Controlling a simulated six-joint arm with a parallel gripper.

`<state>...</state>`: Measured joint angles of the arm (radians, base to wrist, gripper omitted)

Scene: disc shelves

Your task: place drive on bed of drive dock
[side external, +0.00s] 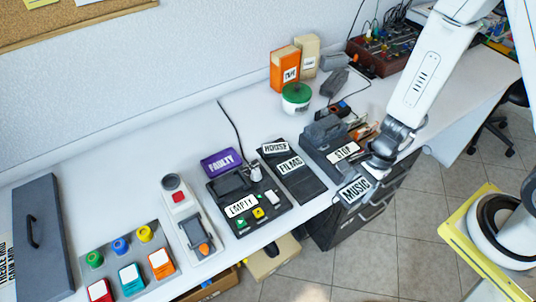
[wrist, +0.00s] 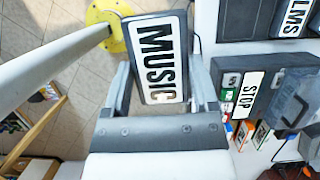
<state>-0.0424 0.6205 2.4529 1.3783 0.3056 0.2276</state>
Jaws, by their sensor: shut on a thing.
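My gripper (side external: 373,172) is shut on a dark flat drive labelled MUSIC (side external: 355,190), off the table's front edge above the floor. In the wrist view the drive (wrist: 157,60) lies between the two fingers of my gripper (wrist: 161,85), its white label facing the camera. A dark unit labelled STOP (side external: 325,155) stands on the table just left of my gripper; it also shows at the right of the wrist view (wrist: 249,92). Another dark unit labelled EMPTY (side external: 262,212) has green and yellow buttons. I cannot tell for sure which unit is the drive dock.
Dark slabs labelled FILMS (side external: 300,184) and HOUSE lie between the two units. A purple FAULTY plate (side external: 221,162) lies behind the EMPTY unit. A green-lidded tub (side external: 296,96) and orange box (side external: 284,70) stand behind. Bare white table shows at the back left.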

